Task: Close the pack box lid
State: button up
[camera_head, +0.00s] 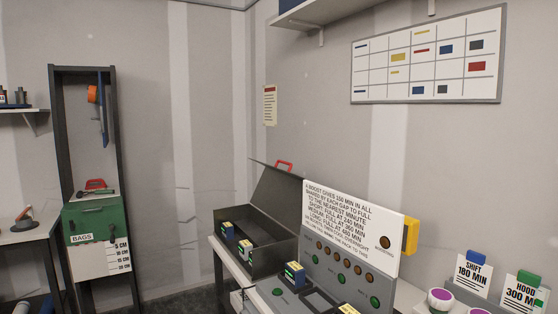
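The pack box (271,262) is a dark grey box on the bench in the lower middle of the head view. Its lid (276,194) is open and tilted up at the back, with a red handle (284,166) at its top edge. Two small packs with yellow tops show at the box, one at its left (227,228) and one nearer (245,248). My gripper is not in view.
Right of the box stands a charger panel (350,270) with lamps and a text sign (352,220). More packs (294,273) sit at its base. A rack with a green BAGS box (95,220) stands left.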

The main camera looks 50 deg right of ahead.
aim_at(278, 193)
jog(key=z, duration=0.35)
jog(key=i, duration=1.45)
jog(key=z, duration=0.65)
jog(key=i, duration=0.7)
jog(key=z, duration=0.45)
jog(key=i, duration=1.1)
jog(key=z, duration=0.2)
